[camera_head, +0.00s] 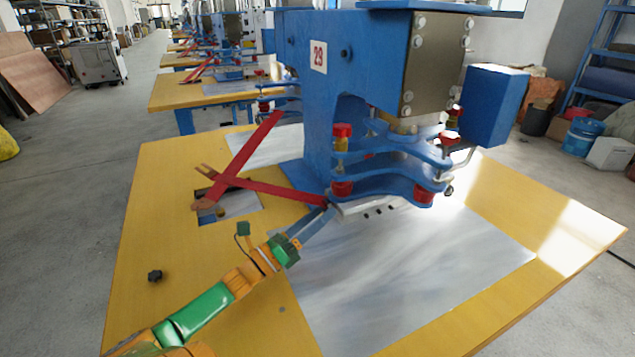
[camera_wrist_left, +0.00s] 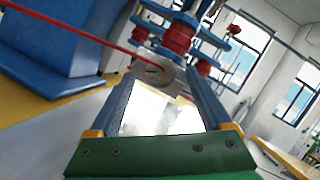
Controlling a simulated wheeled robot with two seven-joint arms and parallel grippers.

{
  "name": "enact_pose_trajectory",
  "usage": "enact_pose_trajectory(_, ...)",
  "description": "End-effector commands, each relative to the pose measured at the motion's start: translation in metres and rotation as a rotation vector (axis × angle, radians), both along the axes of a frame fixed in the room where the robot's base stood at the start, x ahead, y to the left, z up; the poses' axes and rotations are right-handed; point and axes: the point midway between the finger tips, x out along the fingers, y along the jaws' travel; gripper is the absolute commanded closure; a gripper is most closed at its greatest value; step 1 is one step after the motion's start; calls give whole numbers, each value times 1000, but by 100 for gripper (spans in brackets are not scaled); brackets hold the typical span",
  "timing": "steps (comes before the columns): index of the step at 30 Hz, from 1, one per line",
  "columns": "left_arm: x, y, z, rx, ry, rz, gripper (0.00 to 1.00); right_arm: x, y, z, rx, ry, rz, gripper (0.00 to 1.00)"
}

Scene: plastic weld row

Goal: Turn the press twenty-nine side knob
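The blue press (camera_head: 322,110) bears a white plate with the number 29 (camera_head: 318,57). A small black knob (camera_head: 346,53) sits on its upper side, right of the number. Another black knob (camera_head: 155,276) stands on the yellow table at the left. My left gripper (camera_head: 322,210) reaches in low at the press, beside the end of a red bar and a grey metal bar. In the left wrist view its fingers (camera_wrist_left: 170,75) stand apart, with a grey rounded metal part at their tips. I cannot tell whether they touch it. My right gripper is not in view.
Two red bars (camera_head: 250,150) cross over a cutout in the yellow table (camera_head: 165,190). A shiny metal sheet (camera_head: 410,280) covers the table before the press. More presses stand behind.

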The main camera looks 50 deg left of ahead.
Motion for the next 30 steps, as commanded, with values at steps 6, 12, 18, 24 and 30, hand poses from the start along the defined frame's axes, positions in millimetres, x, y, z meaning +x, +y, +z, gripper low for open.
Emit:
enact_pose_trajectory(6, 0, 0, 0, 1, 0, 0, 19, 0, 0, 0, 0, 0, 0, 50)
enact_pose_trajectory(12, -29, 2, -12, -1, 5, 4, 19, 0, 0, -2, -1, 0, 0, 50)
enact_pose_trajectory(18, -62, 4, -23, -1, 2, 2, 19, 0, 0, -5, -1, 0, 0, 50)
enact_pose_trajectory(24, -68, 4, -23, 1, 0, 0, 19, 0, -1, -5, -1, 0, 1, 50)
enact_pose_trajectory(30, -67, 4, -8, 1, 0, 0, 19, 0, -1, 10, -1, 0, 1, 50)
